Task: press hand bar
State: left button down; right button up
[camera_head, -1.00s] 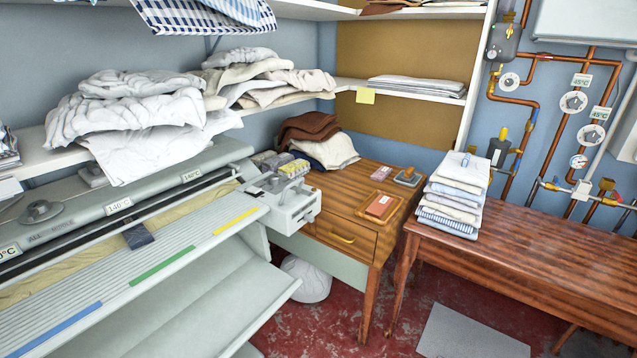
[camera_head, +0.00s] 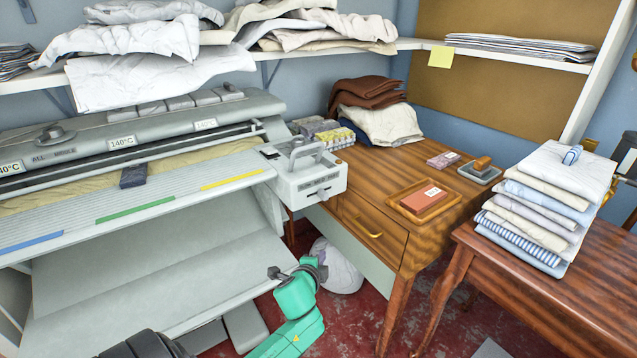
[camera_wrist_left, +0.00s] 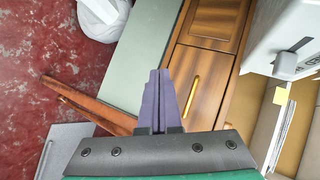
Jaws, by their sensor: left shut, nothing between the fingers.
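The rotary ironer (camera_head: 130,190) fills the left of the head view, with a pale ribbed front ledge carrying blue, green and yellow strips. A raised grey hand bar (camera_head: 305,152) stands on the white end box (camera_head: 305,185) at its right end. In the wrist view part of a white box with a grey knob (camera_wrist_left: 286,65) shows at upper right. My left gripper (camera_head: 316,268) is low in front of the ironer's right end, below the end box and apart from it. Its purple fingers (camera_wrist_left: 160,100) are together and empty. My right gripper does not show.
A wooden desk (camera_head: 440,175) with a drawer stands right of the ironer. A white bundle (camera_head: 338,268) lies on the red floor beneath it. A table (camera_head: 540,280) with folded linen (camera_head: 550,205) is at right. A shelf (camera_head: 400,45) with cloths runs above.

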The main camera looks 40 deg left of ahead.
pick_arm(q)
jog(key=s+r+m+t+y+b, duration=0.1)
jog(key=s+r+t+y+b, duration=0.1)
jog(key=r, duration=1)
jog(key=s+r+m+t+y+b, duration=0.1)
jog(key=s+r+t+y+b, duration=0.1)
jog(key=r, duration=1)
jog(key=shift+r+t, duration=0.25)
jog(key=shift+t, duration=0.65)
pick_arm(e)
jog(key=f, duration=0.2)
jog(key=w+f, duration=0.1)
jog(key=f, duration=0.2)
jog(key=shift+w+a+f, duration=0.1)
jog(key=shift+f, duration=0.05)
pick_arm(q)
jog(key=shift+d, duration=0.1)
send_near(315, 147)
jog(key=w+d, duration=0.1)
jog(key=w, duration=0.2)
jog(key=a, duration=0.1)
jog(key=w+a, duration=0.1)
jog(key=w+a+p, duration=0.1)
jog(key=shift+a+r, duration=0.3)
jog(key=shift+r, duration=0.1)
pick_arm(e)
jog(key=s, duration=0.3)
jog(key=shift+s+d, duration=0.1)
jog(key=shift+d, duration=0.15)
